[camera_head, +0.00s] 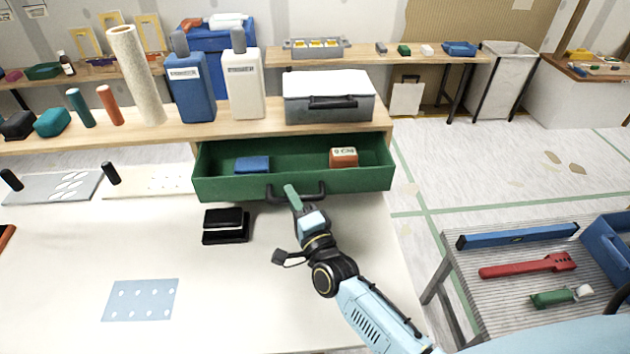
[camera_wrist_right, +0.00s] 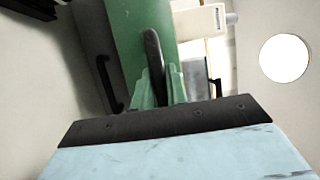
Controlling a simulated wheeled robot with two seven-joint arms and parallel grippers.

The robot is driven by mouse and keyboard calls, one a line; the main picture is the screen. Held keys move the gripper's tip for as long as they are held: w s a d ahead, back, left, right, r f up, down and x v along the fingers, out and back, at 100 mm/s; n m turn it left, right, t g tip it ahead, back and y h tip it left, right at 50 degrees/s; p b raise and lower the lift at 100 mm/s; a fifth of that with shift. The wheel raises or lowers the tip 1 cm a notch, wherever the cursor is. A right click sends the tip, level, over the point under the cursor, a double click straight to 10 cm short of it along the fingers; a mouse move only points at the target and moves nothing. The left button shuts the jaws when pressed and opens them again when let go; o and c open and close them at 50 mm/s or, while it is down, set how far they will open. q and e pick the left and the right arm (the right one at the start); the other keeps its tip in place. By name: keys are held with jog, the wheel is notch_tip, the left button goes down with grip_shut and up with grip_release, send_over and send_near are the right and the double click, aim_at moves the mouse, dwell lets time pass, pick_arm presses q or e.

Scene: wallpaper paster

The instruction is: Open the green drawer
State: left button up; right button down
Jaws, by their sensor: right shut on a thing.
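The green drawer (camera_head: 230,185) under the wooden shelf is pulled out. Its inside shows, with a blue block (camera_head: 252,165) and a reddish-brown box (camera_head: 343,157) in it. A dark bar handle (camera_head: 314,191) is on its front. My right gripper (camera_head: 292,194) is at this handle, near its left part, and shut on it. In the right wrist view the green fingers (camera_wrist_right: 160,88) lie on both sides of the dark handle (camera_wrist_right: 153,50), with the green drawer front (camera_wrist_right: 128,30) behind. My left gripper is not in view.
A black box-like object (camera_head: 226,226) lies on the white table, left of my right arm. A light blue plate with holes (camera_head: 141,300) lies at the front left. A grey case (camera_head: 330,98) and two bottles (camera_head: 190,85) (camera_head: 244,83) stand on the shelf above. A side table (camera_head: 470,262) with tools is at the right.

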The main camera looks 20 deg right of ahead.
jog(key=shift+s, duration=0.1)
jog(key=c, duration=1.4)
grip_release()
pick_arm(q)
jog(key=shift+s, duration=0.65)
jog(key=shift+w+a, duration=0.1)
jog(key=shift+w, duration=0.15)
pick_arm(e)
jog(key=v, duration=1.3)
jog(key=shift+s, duration=0.2)
